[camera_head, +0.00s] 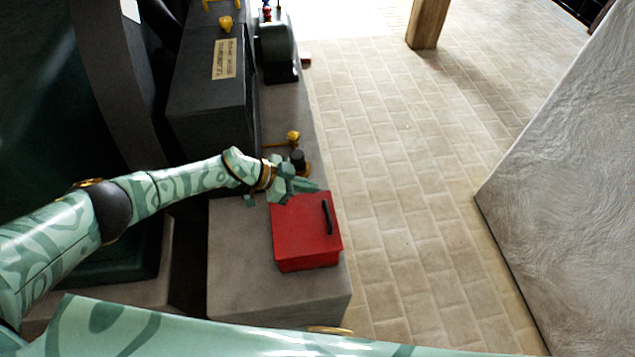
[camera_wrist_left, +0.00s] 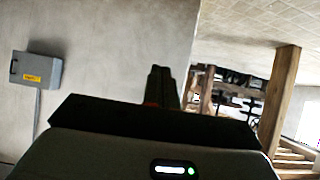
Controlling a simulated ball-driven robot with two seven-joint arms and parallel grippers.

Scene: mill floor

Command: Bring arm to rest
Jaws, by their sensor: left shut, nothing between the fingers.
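My left arm reaches in from the left in the head view. Its gripper (camera_head: 306,187) is shut and empty, over the back edge of a red box (camera_head: 300,247) with a black handle on its top. I cannot tell whether the gripper touches the box. In the left wrist view the fingers of the left gripper (camera_wrist_left: 162,85) are together and point toward a pale wall. Part of an arm of mine crosses the bottom of the head view. My right gripper is not in view.
The red box stands on a grey stone block (camera_head: 235,270). Behind it are a brass knob (camera_head: 293,137) and dark machinery (camera_head: 210,100). Paved floor (camera_head: 390,190) lies clear to the right, up to a pale slanted surface (camera_head: 570,170). A wooden post (camera_head: 427,22) stands farther back.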

